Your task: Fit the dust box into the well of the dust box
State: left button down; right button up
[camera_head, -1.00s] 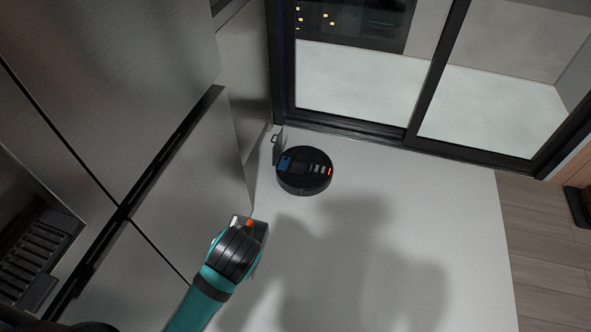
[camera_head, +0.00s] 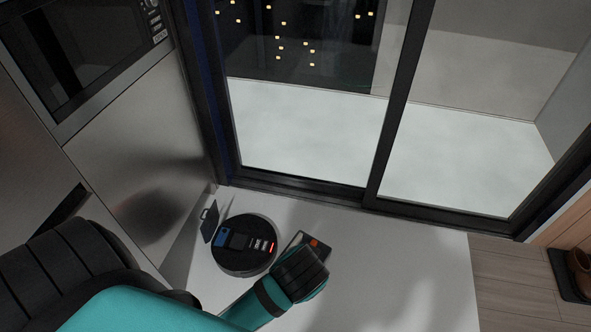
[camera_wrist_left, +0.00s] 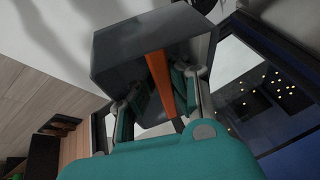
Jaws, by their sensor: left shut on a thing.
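The dust box is a dark grey box with an orange strip (camera_wrist_left: 115,62), large in the left wrist view. My left gripper (camera_wrist_left: 168,82) is shut on it; a corner of the dust box (camera_head: 322,248) shows past the gripper in the head view. My right gripper is not in view.
Steel cabinets with a built-in oven (camera_head: 80,50) rise at the left. A dark-framed glass door (camera_head: 300,190) stands behind the vacuum. The pale floor (camera_head: 400,270) right of the gripper is clear. Brown footwear (camera_head: 579,270) rests on a dark mat at far right.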

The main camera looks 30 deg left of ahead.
aim_at(238, 246)
jog(key=i+u, duration=0.1)
jog(key=i, duration=0.35)
jog(key=i+l, duration=0.15)
jog(key=i, duration=0.35)
jog(key=i+l+u, duration=0.15)
jog(key=i, duration=0.3)
jog(key=i+u, duration=0.2)
jog(key=u, duration=0.25)
jog(key=i+u, duration=0.2)
jog(key=u, duration=0.25)
jog(key=i+u, duration=0.2)
jog(key=u, duration=0.3)
jog(key=i+l+u, duration=0.15)
jog(key=u, duration=0.3)
jog(key=i+l+u, duration=0.1)
jog(key=i+u, duration=0.15)
jog(key=u, duration=0.15)
jog(key=i+l+u, duration=0.1)
jog(key=u, duration=0.3)
jog(key=i+l+u, duration=0.4)
jog(key=l+u, duration=0.15)
jog(key=u, duration=0.2)
jog(key=i, duration=0.05)
